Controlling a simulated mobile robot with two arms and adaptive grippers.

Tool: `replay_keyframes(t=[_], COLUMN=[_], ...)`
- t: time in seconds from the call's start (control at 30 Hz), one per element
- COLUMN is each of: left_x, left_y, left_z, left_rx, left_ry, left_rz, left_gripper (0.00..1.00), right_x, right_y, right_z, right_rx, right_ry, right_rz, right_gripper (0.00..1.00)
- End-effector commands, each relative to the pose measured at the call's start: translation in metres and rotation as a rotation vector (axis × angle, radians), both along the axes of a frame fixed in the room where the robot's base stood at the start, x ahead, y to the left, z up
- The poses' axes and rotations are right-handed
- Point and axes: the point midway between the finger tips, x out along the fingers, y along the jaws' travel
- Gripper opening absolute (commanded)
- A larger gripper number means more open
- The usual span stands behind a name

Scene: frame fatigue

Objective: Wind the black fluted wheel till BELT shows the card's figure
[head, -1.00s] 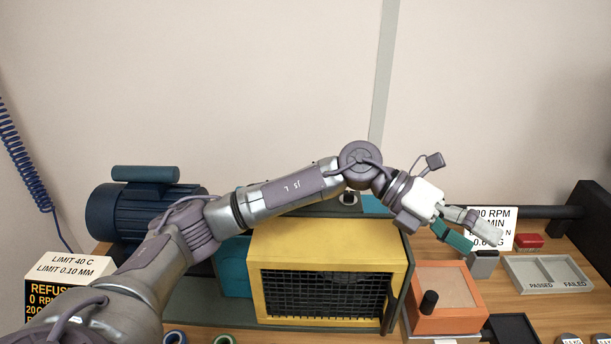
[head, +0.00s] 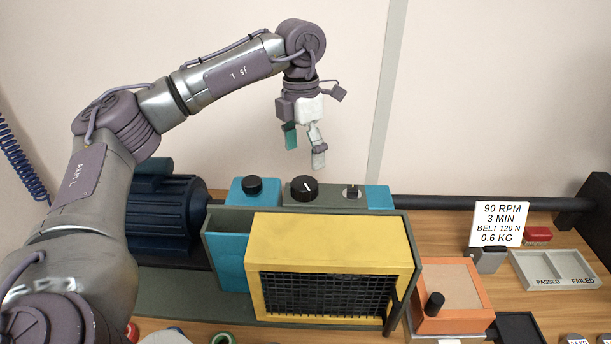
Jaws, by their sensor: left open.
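A black round knob (head: 252,185) sits on a teal block behind the yellow guard. A wider black dial (head: 304,189) with a white pointer line stands right of it on a grey-green panel. I cannot make out fluting on either, so which is the fluted wheel is unclear. The white card (head: 499,223) at the right reads 90 RPM, 3 MIN, BELT 120 N, 0.6 KG. No BELT reading is legible on the machine. My left gripper (head: 304,150) is open and empty, pointing down, in the picture just above the wider dial and apart from it. My right gripper is out of view.
The yellow guard (head: 330,242) with black mesh stands in front of the knobs. A blue motor (head: 160,215) is partly behind my left arm. An orange box (head: 450,290), a PASSED/FAILED tray (head: 553,270) and a red block (head: 538,234) lie right. A dark shaft (head: 440,202) runs along the back.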

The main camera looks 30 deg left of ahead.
Motion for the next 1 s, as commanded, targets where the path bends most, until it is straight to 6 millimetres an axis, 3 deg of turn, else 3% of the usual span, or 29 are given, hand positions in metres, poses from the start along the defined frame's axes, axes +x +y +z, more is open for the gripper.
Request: replay_keyframes(t=[0.2, 0.33, 0.77, 1.0], left_x=[-0.002, -0.002, -0.002, -0.002], left_y=[-0.002, -0.004, -0.005, -0.005], left_z=[-0.042, -0.059, -0.072, -0.071], left_rx=[-0.001, -0.001, -0.001, -0.002], left_ry=[0.004, 0.001, -0.001, -0.002], left_rz=[0.0, -0.001, -0.002, -0.002], left_gripper=[0.88, 0.88, 0.88, 0.51], right_x=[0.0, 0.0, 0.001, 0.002], right_y=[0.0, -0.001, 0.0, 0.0], right_z=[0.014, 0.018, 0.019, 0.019], right_rx=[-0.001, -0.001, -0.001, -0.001], right_ry=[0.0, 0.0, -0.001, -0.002], right_rz=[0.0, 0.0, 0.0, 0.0], right_gripper=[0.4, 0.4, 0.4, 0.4])
